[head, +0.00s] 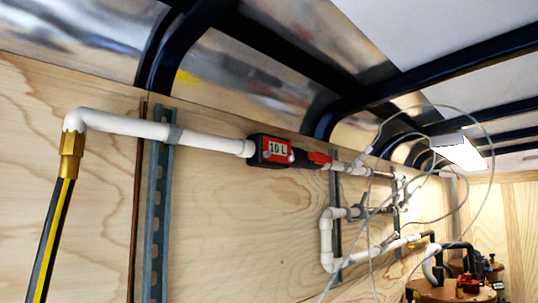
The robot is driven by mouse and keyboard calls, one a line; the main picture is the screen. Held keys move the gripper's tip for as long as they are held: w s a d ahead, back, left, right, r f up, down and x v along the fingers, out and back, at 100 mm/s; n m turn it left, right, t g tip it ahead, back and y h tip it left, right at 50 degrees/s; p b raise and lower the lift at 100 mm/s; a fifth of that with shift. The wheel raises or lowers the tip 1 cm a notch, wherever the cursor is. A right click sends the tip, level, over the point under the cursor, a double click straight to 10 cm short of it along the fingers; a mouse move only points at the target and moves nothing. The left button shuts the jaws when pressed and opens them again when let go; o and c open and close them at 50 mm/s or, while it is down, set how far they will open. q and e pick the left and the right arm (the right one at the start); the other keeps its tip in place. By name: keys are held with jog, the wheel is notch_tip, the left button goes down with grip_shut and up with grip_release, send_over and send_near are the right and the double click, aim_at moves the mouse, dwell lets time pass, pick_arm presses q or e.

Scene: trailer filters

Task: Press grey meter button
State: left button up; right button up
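The meter (258,150) is a red and black box set in the line of white pipe along the plywood wall, near the middle of the head view. Its pale display (277,149) reads "10 L". A small light spot shows at the right edge of its face; I cannot tell whether it is the grey button. Neither of my grippers is in view.
White pipe (125,126) runs left from the meter to a brass fitting (71,144) and a black-yellow hose (54,235). A red valve handle (319,158) sits just right of the meter. Looped thin tubes and white pipework (326,240) fill the right. Dark roof ribs cross above.

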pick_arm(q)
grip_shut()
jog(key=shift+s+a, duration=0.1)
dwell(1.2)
